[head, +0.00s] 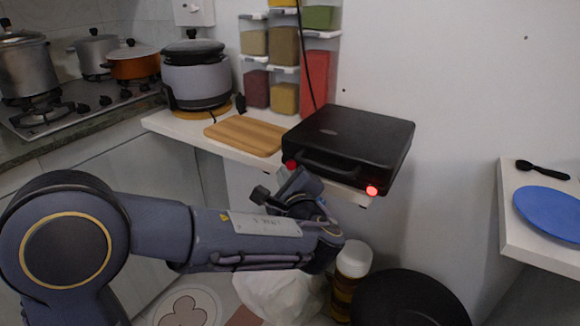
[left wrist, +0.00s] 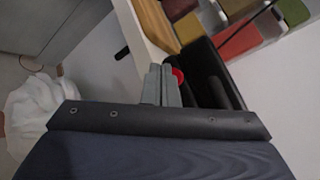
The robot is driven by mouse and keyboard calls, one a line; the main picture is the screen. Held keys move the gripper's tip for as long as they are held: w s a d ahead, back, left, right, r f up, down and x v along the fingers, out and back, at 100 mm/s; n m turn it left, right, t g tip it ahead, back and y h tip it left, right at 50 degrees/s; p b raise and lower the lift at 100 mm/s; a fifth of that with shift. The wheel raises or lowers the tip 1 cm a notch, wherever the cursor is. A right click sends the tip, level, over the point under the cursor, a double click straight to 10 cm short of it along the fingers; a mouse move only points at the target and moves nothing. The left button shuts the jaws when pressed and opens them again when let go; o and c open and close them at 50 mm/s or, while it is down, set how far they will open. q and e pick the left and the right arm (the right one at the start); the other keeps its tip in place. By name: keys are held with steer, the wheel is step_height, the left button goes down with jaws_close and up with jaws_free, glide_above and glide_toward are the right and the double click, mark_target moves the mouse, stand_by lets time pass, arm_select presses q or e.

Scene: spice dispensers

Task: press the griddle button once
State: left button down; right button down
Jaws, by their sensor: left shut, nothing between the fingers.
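The black griddle (head: 350,140) sits closed on the white shelf, its handle facing front. A glowing red light (head: 372,190) is at its front right corner. A darker red knob or button (head: 291,166) is at its front left corner. My left gripper (head: 297,178) is shut and empty, just in front of and below that left red part. In the left wrist view the shut fingers (left wrist: 160,84) point at the griddle (left wrist: 210,75), with the red button (left wrist: 178,76) right beside their tips. I cannot tell whether they touch it. My right gripper is not in view.
A wooden board (head: 245,135) and a rice cooker (head: 196,80) stand left of the griddle. Spice dispensers (head: 284,48) hang behind. Below are a white bag (head: 275,295), a jar (head: 351,275) and a black bin (head: 410,300). A blue plate (head: 552,210) is at the right.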

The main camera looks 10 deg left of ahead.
arm_select(q)
steer(key=shift+s+a+b, duration=0.2)
steer(key=shift+s+a, duration=0.1)
steer(key=shift+s, duration=0.5)
steer(key=shift+s+a+b, duration=0.2)
steer(key=shift+s+a, duration=0.05)
steer(key=shift+s, duration=0.55)
steer(key=shift+s+a+b, duration=0.2)
steer(key=shift+s+a, duration=0.1)
steer(key=shift+s, duration=0.5)
steer(key=s+a+f+n+g, duration=0.4)
steer(key=a+g, duration=0.1)
steer(key=a, duration=0.4)
steer(key=s+a+f+n+g+h, duration=0.25)
steer(key=s+f+n, duration=0.25)
steer(key=s, duration=0.3)
steer(key=s+a+f+n+g+h, duration=0.2)
steer(key=s+f+n+g+h, duration=0.15)
steer(key=s+f+n, duration=0.4)
steer(key=s+d+r+n+t+h, duration=0.1)
steer(key=s+d+r+n+h, duration=0.1)
steer(key=s+d+n+h, duration=0.4)
step_height(320, 180, up, 26)
steer(key=d+p, duration=0.1)
steer(key=p, duration=2.4)
steer(key=shift+y+p, duration=0.3)
steer(key=shift+p, duration=0.1)
